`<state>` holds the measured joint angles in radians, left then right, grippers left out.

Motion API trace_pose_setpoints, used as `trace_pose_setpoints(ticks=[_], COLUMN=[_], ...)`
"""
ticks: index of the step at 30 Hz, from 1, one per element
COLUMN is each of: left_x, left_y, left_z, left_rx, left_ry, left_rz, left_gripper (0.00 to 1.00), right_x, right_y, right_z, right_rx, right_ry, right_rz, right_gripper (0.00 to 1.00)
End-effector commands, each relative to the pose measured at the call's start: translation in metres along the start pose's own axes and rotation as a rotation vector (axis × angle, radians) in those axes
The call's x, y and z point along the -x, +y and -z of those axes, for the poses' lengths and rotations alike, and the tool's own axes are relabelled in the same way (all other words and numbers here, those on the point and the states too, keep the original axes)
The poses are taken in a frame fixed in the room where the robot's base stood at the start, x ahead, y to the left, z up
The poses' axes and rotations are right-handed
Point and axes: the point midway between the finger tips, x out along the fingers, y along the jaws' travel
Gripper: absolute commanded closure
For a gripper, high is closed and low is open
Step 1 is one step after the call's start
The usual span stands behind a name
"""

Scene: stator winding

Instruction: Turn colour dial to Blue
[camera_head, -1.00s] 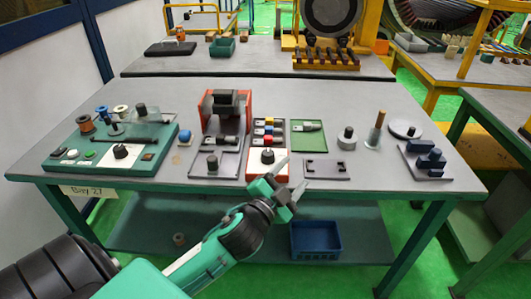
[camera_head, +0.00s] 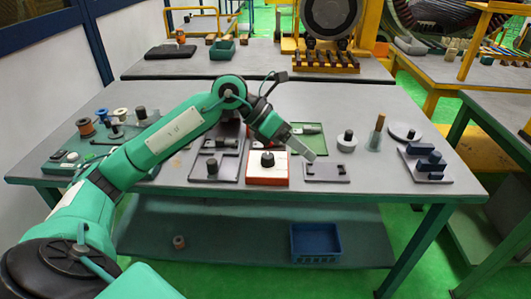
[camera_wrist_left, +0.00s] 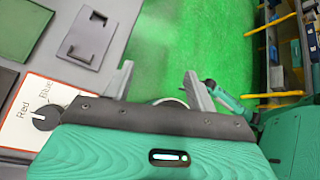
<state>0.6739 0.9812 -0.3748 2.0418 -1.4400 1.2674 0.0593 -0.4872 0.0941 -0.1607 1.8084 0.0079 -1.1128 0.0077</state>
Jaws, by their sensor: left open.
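The colour dial is a black knob (camera_head: 267,159) on a white panel with a red border (camera_head: 267,177), near the table's front edge. In the left wrist view the dial (camera_wrist_left: 45,118) is at the lower left, partly covered by my gripper body. The words Red and Blue are printed beside it; a small pale mark on the knob appears on the Red side. My left gripper (camera_head: 304,150) is open and empty, above and to the right of the dial, not touching it. Its spread fingers also show in the left wrist view (camera_wrist_left: 160,78). My right gripper is out of view.
A grey plate with small clips (camera_head: 327,172) lies right of the dial panel. A grey tray with a black peg (camera_head: 213,167) is left of it. A green plate (camera_head: 306,138) is behind. Dark blue blocks (camera_head: 432,165) sit at the table's right.

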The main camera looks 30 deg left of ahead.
Motion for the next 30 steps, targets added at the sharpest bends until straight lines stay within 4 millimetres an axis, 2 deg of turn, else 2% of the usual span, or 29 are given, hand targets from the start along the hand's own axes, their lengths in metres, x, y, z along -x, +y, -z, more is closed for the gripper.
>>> trace_pose_setpoints(ticks=[1,3,6,9,13,16,20,30], left_x=[0.020,0.046,0.082,0.110,0.125,0.122,0.105,0.047], left_y=[0.017,0.038,0.060,0.072,0.079,0.083,0.091,0.123], left_z=[0.003,0.011,0.019,0.025,0.030,0.034,0.041,0.067], left_rx=[-0.020,-0.027,-0.019,-0.001,0.014,0.017,0.016,0.017], left_ry=[0.070,0.166,0.274,0.345,0.388,0.396,0.396,0.395], left_rz=[-0.094,-0.209,-0.346,-0.436,-0.487,-0.494,-0.490,-0.487], left_gripper=[0.43,0.43,0.43,0.43,0.43,0.43,0.43,0.43], right_x=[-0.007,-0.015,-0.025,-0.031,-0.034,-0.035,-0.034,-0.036], right_y=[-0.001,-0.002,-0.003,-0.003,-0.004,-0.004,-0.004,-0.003], right_z=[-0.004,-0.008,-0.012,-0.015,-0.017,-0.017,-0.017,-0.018], right_rx=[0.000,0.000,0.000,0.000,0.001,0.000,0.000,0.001], right_ry=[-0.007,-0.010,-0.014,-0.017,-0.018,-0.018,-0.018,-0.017], right_rz=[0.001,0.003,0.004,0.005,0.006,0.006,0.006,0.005], right_gripper=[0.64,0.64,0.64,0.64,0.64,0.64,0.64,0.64])
